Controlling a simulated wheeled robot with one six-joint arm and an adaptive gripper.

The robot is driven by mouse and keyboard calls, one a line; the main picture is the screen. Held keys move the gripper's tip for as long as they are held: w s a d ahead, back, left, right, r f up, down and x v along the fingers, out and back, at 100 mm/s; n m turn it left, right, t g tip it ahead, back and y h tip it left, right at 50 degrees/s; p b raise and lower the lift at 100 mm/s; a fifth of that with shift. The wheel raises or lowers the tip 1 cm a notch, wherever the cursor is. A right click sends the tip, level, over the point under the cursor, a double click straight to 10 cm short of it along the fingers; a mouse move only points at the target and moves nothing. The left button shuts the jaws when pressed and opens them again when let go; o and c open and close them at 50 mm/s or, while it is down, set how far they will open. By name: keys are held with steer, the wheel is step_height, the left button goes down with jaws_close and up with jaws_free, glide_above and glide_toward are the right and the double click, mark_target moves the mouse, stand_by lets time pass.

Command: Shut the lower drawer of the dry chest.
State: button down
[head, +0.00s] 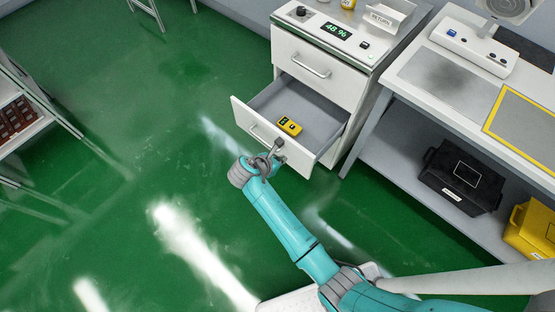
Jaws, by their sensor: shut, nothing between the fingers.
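The dry chest (325,29) is a white cabinet with a grey top and a display reading 48 %. Its upper drawer (311,82) is shut, with a silver bar handle. Its lower drawer (239,114) is pulled well out, showing a grey inside with a yellow device (289,126) lying in it. Part of the drawer handle shows left of my gripper.
A workbench (420,117) stands right of the chest, with a black case (458,180) and a yellow case (532,232) on its lower shelf. A rack (22,150) stands at the left. The green floor before the drawer is clear.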

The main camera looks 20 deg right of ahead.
mark_target(298, 150)
steer(key=w+d+f, duration=0.1)
steer(key=d, duration=0.1)
steer(key=w+d+f, duration=0.1)
steer(key=d, duration=0.1)
steer(key=w+d+f, duration=0.1)
steer(key=shift+w+d+f, duration=0.15)
steer(key=shift+d+f, duration=0.05)
steer(key=shift+d, duration=0.2)
steer(key=shift+w+d, duration=0.2)
steer(key=shift+d, duration=0.1)
steer(key=shift+d, duration=0.1)
steer(key=w+d, duration=0.5)
steer(key=d, duration=0.5)
steer(key=w+d, duration=0.6)
steer(key=d, duration=0.3)
steer(key=shift+w+d, duration=0.2)
steer(key=shift+d, duration=0.15)
